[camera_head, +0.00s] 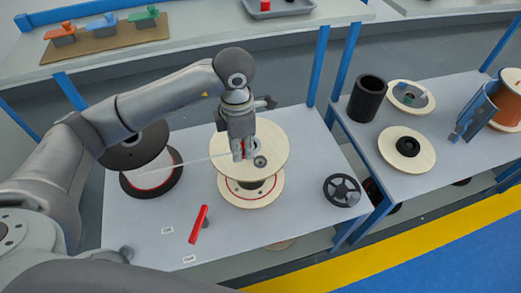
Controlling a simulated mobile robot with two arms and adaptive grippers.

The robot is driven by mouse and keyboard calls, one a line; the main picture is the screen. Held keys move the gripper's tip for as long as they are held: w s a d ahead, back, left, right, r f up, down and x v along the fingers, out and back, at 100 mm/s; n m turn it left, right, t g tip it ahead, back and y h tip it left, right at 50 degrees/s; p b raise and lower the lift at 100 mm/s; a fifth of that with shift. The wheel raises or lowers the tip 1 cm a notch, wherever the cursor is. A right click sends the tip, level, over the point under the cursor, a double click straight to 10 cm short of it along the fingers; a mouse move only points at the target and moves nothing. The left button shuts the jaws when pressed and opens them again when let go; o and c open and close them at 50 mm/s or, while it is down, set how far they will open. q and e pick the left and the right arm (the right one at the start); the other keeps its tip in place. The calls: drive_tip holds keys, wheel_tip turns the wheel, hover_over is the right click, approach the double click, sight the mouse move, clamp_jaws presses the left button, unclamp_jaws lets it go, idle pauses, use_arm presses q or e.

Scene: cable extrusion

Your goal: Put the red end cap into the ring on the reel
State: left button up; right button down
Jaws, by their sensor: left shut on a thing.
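My left gripper (241,155) is above the top flange of the pale wooden reel (224,142) on the table, fingers pointing down. It is shut on a small red piece, the red end cap (244,147), mostly hidden between the fingers. The ring (260,162) is a small dark circle on the top flange, just right of and in front of the fingertips. The cap appears apart from the ring; its exact height above the flange is unclear. My right gripper is out of view.
A pale cable (190,161) runs from the black reel (137,148) at left towards my gripper. A second table (376,181) holds reels and a black cylinder (368,98).

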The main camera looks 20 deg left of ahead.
use_arm(q)
drive_tip(key=p, duration=0.2)
hover_over(260, 163)
wheel_tip(260, 163, down, 7)
drive_tip(key=shift+r, duration=0.2)
wheel_tip(260, 163, down, 2)
drive_tip(key=shift+f+p, duration=0.1)
drive_tip(key=shift+p, duration=0.65)
drive_tip(key=shift+w+f, duration=0.1)
drive_tip(key=shift+f, duration=0.5)
drive_tip(key=o, duration=0.8)
drive_tip(key=shift+o, duration=0.2)
